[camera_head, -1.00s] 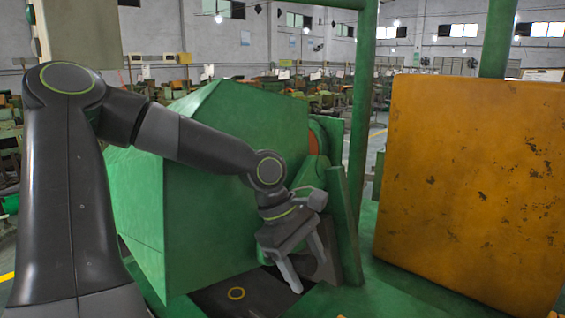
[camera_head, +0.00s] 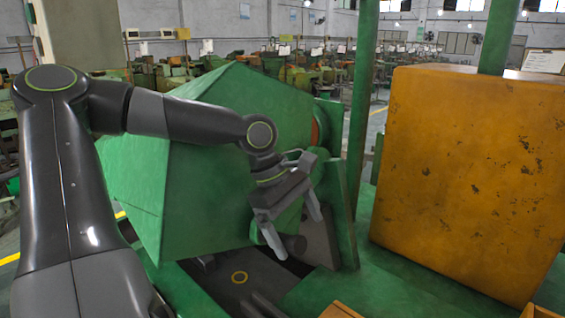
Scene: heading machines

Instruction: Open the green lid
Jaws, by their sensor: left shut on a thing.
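The green lid (camera_head: 205,190) is a large faceted hood left of centre in the head view. It is tilted up, with a dark gap under its lower edge. My left gripper (camera_head: 291,224) is at the lid's right lower side, with its fingers pointing down. The fingers stand apart, shut on a part of the green lid between them. The exact contact is partly hidden by the gripper body. My right gripper is not in view.
A big worn yellow box (camera_head: 470,180) stands to the right. A green post (camera_head: 360,110) rises behind the gripper, and an upright green plate (camera_head: 340,215) is close to its right. A dark recess with a yellow ring (camera_head: 239,278) lies below the lid.

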